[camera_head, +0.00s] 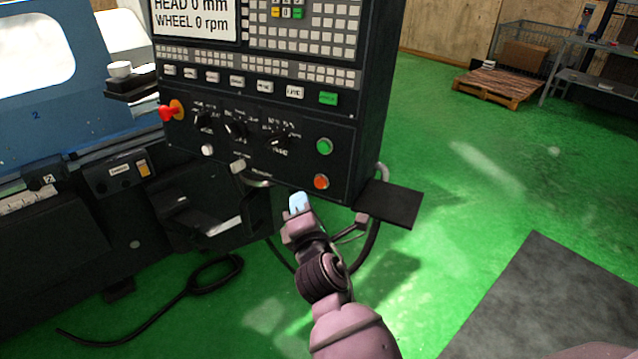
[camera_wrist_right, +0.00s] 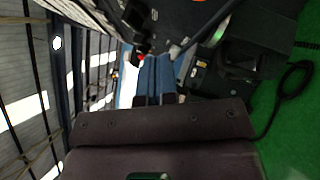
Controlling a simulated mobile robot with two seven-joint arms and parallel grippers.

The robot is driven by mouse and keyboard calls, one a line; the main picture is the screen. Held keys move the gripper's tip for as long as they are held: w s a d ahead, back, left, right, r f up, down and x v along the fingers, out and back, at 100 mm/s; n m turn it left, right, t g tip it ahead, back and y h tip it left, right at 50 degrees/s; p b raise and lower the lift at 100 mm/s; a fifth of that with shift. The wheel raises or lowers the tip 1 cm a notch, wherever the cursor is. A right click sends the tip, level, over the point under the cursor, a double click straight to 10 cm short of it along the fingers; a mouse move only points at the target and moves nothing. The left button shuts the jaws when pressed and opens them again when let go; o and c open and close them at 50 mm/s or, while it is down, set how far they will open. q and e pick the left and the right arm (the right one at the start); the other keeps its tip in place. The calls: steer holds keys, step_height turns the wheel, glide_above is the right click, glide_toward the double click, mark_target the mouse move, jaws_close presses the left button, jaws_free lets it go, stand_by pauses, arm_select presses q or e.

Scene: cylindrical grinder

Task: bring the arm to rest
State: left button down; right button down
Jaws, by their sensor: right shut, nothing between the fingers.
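My right gripper (camera_head: 299,203) is in front of the lower edge of the machine's black control panel (camera_head: 300,120), left of the orange button (camera_head: 321,182). Its light blue fingertips are shut with nothing between them. In the right wrist view the blue fingers (camera_wrist_right: 156,78) lie side by side. Whether the fingertips touch the panel cannot be told. My left gripper is not in view.
A green button (camera_head: 324,146) and a red knob (camera_head: 170,110) sit on the panel. A dark shelf (camera_head: 392,203) juts out at its right. A black cable (camera_head: 180,298) lies on the green floor.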

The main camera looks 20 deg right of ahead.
steer(key=shift+s+a+f, duration=0.1)
steer(key=shift+a, duration=0.35)
steer(key=shift+d, duration=0.1)
